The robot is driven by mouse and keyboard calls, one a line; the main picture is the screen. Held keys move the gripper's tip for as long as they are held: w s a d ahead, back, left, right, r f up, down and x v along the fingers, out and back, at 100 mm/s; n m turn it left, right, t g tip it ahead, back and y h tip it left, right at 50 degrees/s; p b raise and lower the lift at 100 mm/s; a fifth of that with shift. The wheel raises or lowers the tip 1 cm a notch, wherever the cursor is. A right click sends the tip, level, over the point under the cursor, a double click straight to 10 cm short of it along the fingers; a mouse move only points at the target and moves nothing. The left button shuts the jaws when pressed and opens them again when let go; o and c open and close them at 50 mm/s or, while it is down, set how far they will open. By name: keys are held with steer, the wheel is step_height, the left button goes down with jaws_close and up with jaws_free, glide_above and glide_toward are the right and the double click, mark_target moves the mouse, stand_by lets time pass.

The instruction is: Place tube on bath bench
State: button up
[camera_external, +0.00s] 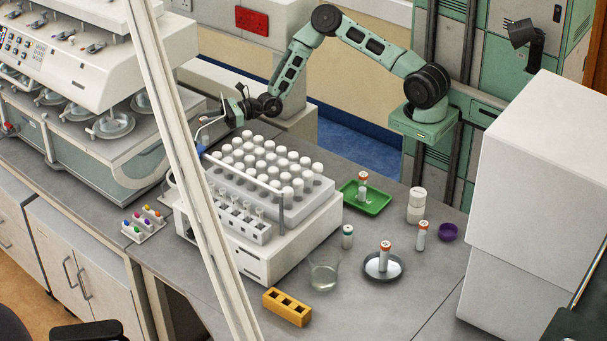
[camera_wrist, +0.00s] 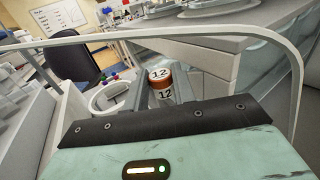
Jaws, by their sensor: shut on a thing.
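My gripper (camera_external: 236,112) is at the end of the outstretched arm, above the back left of the white-capped tube machine. In the wrist view, its fingers (camera_wrist: 162,92) are shut on a tube (camera_wrist: 164,94) with an orange-brown cap; both the cap and the white body show "12". The tube's lower part is hidden by the gripper body, and I cannot make the tube out in the external view. The bath bench appears to be the left bench (camera_external: 150,191), under the machine with several metal bowls (camera_external: 113,124). My gripper is to the right of it.
The machine (camera_external: 272,247) with several white-capped tubes stands close below my gripper. A slanted white post (camera_external: 190,170) crosses the external view. Orange-capped tubes stand on a green tray (camera_external: 375,204), a metal dish (camera_external: 372,270) and the bench. A small coloured-vial rack (camera_external: 143,229) sits at left.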

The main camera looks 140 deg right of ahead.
steer(key=shift+f+p, duration=0.6)
steer(key=shift+f, duration=3.4)
steer(key=shift+f, duration=0.15)
steer(key=o, duration=0.9)
steer(key=shift+o, duration=0.2)
steer(key=b+v, duration=0.3)
steer(key=v, duration=0.9)
steer(key=shift+b, duration=0.3)
steer(key=shift+w+r, duration=0.1)
steer(key=shift+r, duration=0.1)
